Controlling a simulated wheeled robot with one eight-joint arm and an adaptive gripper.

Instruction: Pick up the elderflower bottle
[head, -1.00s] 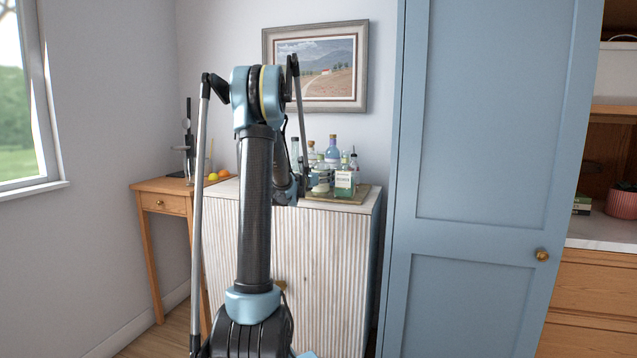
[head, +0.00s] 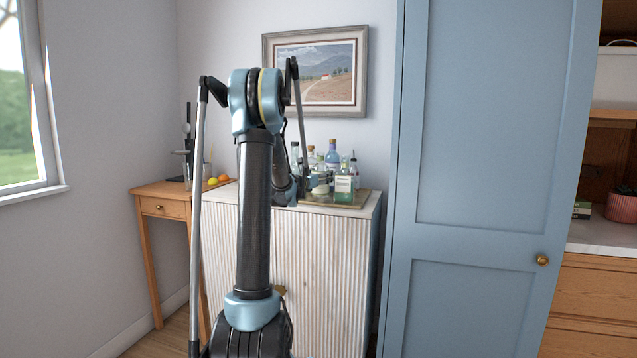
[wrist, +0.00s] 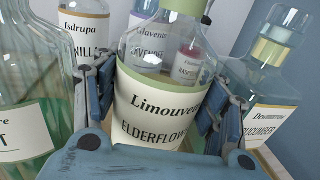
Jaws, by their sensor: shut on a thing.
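The elderflower bottle is clear glass with a cream label reading "Limouve…" and "ELDERFLOW…"; in the wrist view the elderflower bottle (wrist: 150,118) fills the middle. My gripper (wrist: 158,92) is shut on it, with one blue finger on each side of its body. The bottle looks roughly upright. Its top is cut off by the frame edge and its base is hidden by the gripper. In the head view my arm covers part of the bottle group, and I cannot clearly pick out the held bottle.
Close by in the wrist view are a cucumber bottle (wrist: 268,100) at right, a vanilla bottle (wrist: 82,25) and lavender bottle (wrist: 145,50) behind, and a green-liquid bottle (wrist: 30,110) at left. Bottles share a tray (head: 350,204) on the ribbed cabinet (head: 330,260). A tall blue door (head: 480,180) stands right.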

